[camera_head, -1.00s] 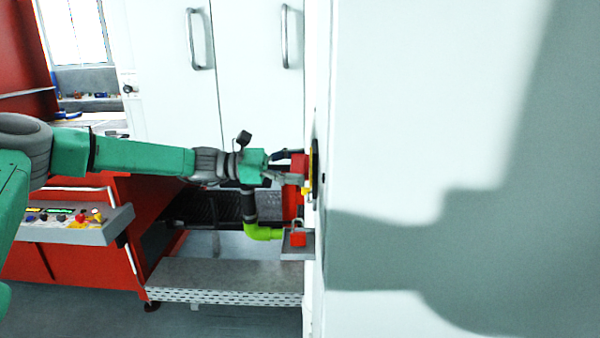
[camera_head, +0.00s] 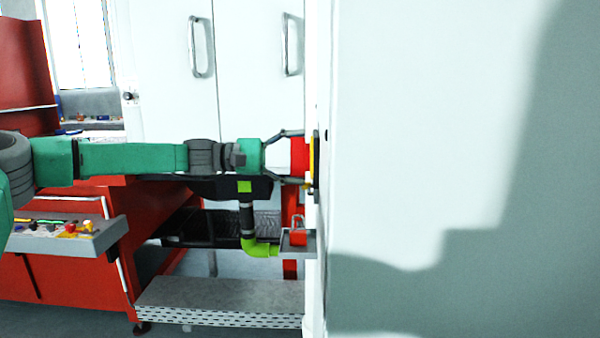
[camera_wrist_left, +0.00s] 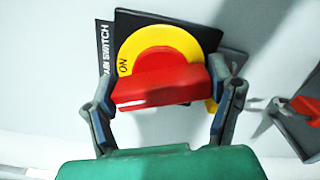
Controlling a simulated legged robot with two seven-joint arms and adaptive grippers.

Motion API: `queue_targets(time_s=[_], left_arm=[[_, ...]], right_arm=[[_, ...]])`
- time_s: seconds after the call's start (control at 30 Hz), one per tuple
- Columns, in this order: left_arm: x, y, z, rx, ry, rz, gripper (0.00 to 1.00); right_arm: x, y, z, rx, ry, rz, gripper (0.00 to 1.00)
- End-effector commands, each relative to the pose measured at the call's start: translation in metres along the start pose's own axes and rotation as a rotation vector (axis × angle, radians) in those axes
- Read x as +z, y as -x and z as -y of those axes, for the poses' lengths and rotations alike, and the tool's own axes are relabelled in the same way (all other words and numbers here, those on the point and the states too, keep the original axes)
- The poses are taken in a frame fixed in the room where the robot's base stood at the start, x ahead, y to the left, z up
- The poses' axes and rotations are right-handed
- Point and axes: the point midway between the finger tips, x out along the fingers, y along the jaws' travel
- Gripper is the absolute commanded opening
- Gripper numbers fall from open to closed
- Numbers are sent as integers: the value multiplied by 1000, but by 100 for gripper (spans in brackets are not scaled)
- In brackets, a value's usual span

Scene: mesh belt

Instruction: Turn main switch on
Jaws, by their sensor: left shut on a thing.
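The main switch has a red handle (camera_wrist_left: 160,86) on a yellow disc (camera_wrist_left: 150,42) and a black plate (camera_wrist_left: 200,35), fixed to a white panel. In the left wrist view the letters "ON" show on the disc at the handle's upper left. In the head view the red handle (camera_head: 299,158) juts out from the panel's edge. My left gripper (camera_head: 300,158) has a finger on each side of the handle and is shut on it; both fingers also show in the left wrist view (camera_wrist_left: 162,98). My right gripper is not in view.
A red padlock (camera_head: 298,233) rests on a small grey shelf (camera_head: 290,248) below the switch. The white panel (camera_head: 430,120) fills the right side.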

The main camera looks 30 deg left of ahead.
Motion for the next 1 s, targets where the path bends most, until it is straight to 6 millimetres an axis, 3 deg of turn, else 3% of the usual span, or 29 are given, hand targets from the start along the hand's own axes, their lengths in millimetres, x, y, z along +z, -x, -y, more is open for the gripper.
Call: queue_targets(time_s=[0.03,0.4,1.0], left_arm=[[-5,2,9,-5,-40,-4,47],[-5,2,10,-7,-306,-3,47],[-4,1,9,-9,-427,0,47]], right_arm=[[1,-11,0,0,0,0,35],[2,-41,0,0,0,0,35],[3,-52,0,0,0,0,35]])
